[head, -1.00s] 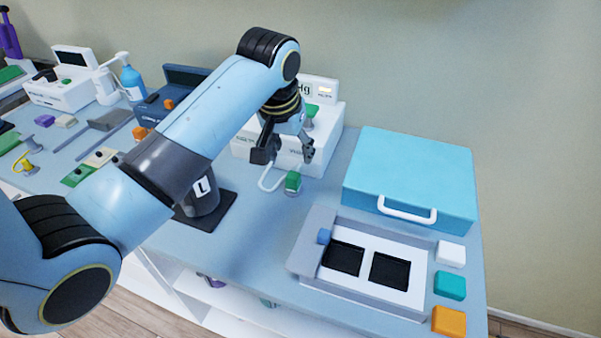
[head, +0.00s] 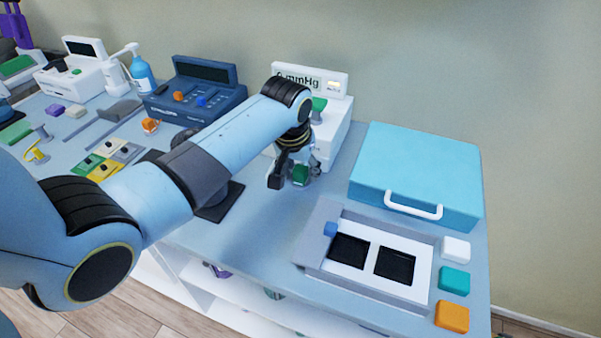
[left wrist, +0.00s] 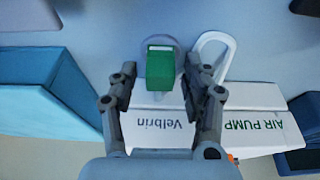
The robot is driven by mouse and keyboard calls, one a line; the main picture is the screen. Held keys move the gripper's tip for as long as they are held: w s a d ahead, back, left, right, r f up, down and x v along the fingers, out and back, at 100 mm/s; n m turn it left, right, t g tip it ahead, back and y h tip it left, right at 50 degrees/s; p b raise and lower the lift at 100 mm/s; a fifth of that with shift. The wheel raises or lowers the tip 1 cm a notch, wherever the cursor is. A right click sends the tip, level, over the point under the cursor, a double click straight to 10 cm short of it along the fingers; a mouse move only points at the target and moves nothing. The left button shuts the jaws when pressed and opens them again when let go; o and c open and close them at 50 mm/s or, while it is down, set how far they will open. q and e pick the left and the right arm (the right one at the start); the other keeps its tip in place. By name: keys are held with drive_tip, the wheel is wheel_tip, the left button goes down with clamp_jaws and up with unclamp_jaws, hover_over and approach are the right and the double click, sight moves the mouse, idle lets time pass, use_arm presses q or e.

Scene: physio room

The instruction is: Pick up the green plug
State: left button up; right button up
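The green plug (head: 300,174) stands on the table in front of the white air pump box (head: 335,135). In the left wrist view the plug (left wrist: 160,70) is upright on a grey round base, with a pale top edge. My left gripper (head: 296,178) is lowered at the plug, with its fingers on either side. In the left wrist view the left gripper (left wrist: 159,75) is open, and gaps show between each finger and the plug. The head view partly hides the plug behind the fingers. My right gripper is in neither view.
A white loop (left wrist: 215,50) lies close beside one finger. A turquoise case (head: 415,170) and a tray with two black pads (head: 420,255) are to the right. A blue device (head: 205,95) stands behind the arm. Clear table lies in front of the plug.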

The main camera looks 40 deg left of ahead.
use_arm(q)
drive_tip(key=c, duration=0.7)
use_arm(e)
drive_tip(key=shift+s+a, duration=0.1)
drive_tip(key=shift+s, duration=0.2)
